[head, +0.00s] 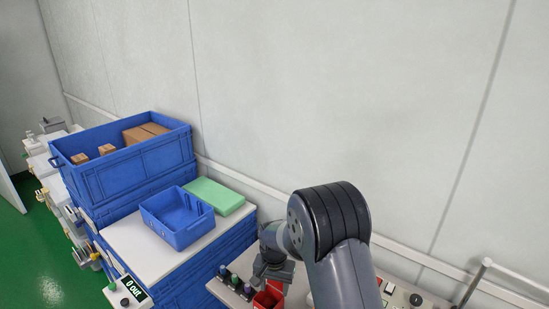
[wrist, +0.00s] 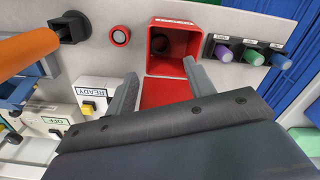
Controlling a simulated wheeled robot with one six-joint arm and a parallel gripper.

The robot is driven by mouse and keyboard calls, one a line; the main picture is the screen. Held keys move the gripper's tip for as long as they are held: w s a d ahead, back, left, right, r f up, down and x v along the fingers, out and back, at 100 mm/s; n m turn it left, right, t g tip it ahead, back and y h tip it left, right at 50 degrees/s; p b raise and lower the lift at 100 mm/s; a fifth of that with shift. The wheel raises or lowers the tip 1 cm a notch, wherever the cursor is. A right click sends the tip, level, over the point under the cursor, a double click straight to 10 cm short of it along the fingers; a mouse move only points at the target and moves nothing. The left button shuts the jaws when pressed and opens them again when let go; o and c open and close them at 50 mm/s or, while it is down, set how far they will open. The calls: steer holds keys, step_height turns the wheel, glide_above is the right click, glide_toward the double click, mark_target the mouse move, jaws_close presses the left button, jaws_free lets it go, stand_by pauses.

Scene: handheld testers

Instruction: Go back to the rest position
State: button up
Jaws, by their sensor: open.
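My gripper (wrist: 158,85) is in the wrist view, its two grey fingers apart with nothing between them. It is over the front of a red box (wrist: 178,64), which has a dark round object inside its opening. In the head view my arm bends down at the lower middle, and my gripper (head: 270,273) is small and partly hidden there, close to the red box (head: 268,298). To the right of the box in the wrist view is a row of testers with purple, blue and green ends (wrist: 252,56).
In the head view, a blue tray (head: 178,226) and green block (head: 214,195) lie beside a large blue crate (head: 140,168). The wall behind is bare.

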steer(key=shift+r, duration=0.75)
steer(key=shift+f, duration=0.1)
